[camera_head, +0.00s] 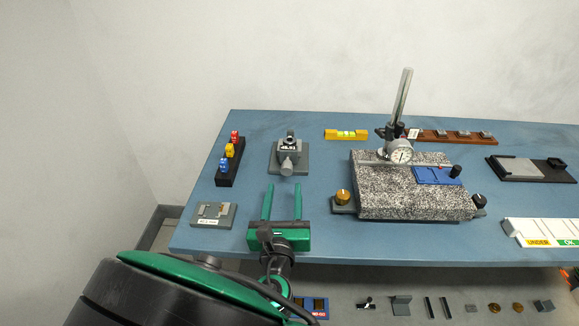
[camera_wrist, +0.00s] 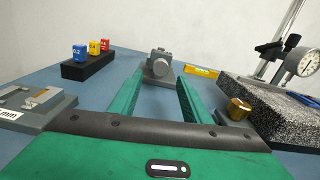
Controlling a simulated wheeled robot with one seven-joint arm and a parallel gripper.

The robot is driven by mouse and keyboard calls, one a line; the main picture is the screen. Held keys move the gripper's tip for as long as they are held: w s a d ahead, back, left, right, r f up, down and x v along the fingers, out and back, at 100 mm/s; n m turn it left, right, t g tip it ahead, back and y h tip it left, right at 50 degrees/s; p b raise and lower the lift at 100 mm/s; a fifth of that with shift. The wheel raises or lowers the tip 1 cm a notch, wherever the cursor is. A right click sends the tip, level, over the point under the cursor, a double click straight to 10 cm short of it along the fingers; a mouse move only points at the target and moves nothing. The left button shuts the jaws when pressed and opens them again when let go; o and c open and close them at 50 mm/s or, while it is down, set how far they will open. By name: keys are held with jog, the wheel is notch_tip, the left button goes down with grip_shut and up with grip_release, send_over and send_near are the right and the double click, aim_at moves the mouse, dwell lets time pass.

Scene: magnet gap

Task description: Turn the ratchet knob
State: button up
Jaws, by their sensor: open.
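A grey micrometer-like device (camera_head: 290,145) stands on a dark grey base at the back left of the blue table. Its round ratchet knob (camera_head: 287,167) faces my gripper; the knob also shows in the wrist view (camera_wrist: 159,66), just beyond the fingertips. My gripper (camera_head: 283,190) is green, open and empty. Its two fingers point away toward the knob, with a gap before it in the head view. In the wrist view the knob lies between the fingers' far ends (camera_wrist: 161,80). I see no contact with the knob.
A black rack (camera_head: 229,176) with red, yellow and blue blocks stands left. A grey gauge block holder (camera_head: 213,215) lies front left. A speckled granite plate (camera_head: 395,192) with brass knob (camera_head: 343,197) and dial indicator (camera_head: 400,151) stands right. A yellow level (camera_head: 346,134) lies behind.

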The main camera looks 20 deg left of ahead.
aim_at(287, 173)
jog(key=x, duration=0.9)
jog(key=shift+w+d, duration=0.1)
jog(key=c, duration=1)
